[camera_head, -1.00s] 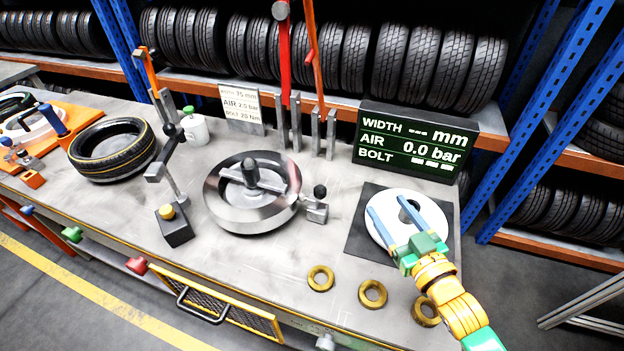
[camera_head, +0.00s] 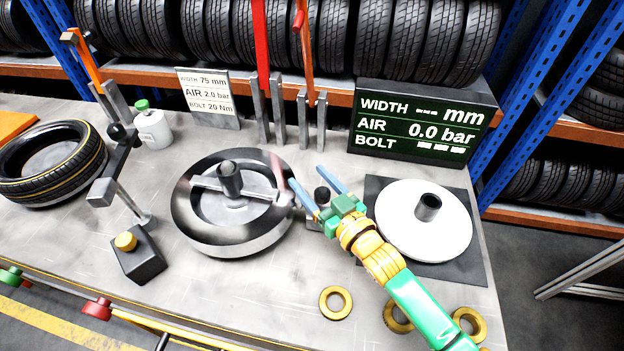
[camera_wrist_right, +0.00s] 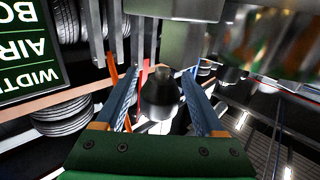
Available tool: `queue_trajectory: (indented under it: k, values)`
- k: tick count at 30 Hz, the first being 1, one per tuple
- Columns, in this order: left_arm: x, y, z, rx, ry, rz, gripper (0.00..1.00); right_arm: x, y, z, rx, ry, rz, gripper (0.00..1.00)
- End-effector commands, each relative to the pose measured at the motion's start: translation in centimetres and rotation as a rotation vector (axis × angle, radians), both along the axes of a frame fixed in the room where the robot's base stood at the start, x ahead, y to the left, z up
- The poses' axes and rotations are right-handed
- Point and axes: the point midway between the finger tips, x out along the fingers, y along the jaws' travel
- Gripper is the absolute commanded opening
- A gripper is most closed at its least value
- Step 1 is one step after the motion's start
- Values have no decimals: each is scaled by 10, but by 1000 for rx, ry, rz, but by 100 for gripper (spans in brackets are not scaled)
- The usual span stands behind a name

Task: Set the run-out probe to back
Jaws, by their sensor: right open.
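A small metal block with a black ball knob (camera_head: 322,194), which I take for the run-out probe, stands at the right edge of the steel wheel fixture (camera_head: 190,222). My right gripper (camera_head: 307,176) is open, with its blue fingers on either side of the knob in the head view. In the right wrist view a dark knob (camera_wrist_right: 160,96) shows between the two fingers (camera_wrist_right: 160,82), with gaps on both sides. The gripper hides most of the block. I cannot tell which setting the probe is in. My left gripper is not in view.
A white disc (camera_head: 440,235) on a black mat lies right of my arm. A dark display (camera_head: 400,125) stands behind. Brass rings (camera_head: 336,302) lie in front. A jointed stand (camera_head: 120,165), a box with a yellow button (camera_head: 138,258) and a tyre (camera_head: 45,165) are left.

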Motion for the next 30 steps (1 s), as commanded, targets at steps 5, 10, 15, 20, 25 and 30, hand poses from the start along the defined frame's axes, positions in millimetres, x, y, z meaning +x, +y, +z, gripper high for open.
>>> queue_trajectory:
  k: [5, 10, 15, 20, 25, 30]
  values:
    - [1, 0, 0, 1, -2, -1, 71, 0, 0, 0, 0, 0, -1, 44]
    - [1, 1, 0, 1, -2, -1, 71, 0, -1, 0, 0, 0, -1, 0]
    - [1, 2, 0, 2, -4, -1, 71, 0, -1, 0, 0, 0, -1, 0]
    - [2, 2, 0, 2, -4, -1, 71, 0, -1, 0, 0, 0, -1, 0]
    - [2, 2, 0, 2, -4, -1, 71, 0, -1, 0, -1, -1, -1, 0]
    - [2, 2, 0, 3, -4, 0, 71, 0, -1, 0, -1, -1, -1, 0]
